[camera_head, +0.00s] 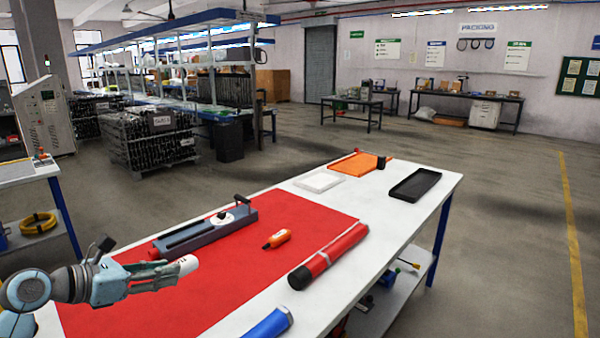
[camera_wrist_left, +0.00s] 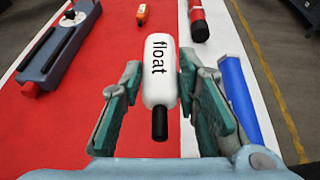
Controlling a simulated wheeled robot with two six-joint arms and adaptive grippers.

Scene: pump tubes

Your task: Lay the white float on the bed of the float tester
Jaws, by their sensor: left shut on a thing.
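The white float (camera_wrist_left: 158,70), with "float" printed on it and a black stem, is held between the fingers of my left gripper (camera_wrist_left: 162,105). In the head view the white end of the float (camera_head: 188,264) sticks out of my left gripper (camera_head: 155,276), over the red mat. The float tester (camera_head: 205,232) is a long grey-blue device with a bed along its top and a white dial, lying on the mat just beyond the gripper. It also shows at the upper left of the left wrist view (camera_wrist_left: 55,55). My right gripper is not in view.
On the red mat (camera_head: 215,290) lies an orange float-like piece (camera_head: 277,239). A red tube (camera_head: 330,256) and a blue tube (camera_head: 268,325) lie to the right. A white tray (camera_head: 318,181), an orange tray (camera_head: 355,164) and a black tray (camera_head: 414,185) sit at the far end.

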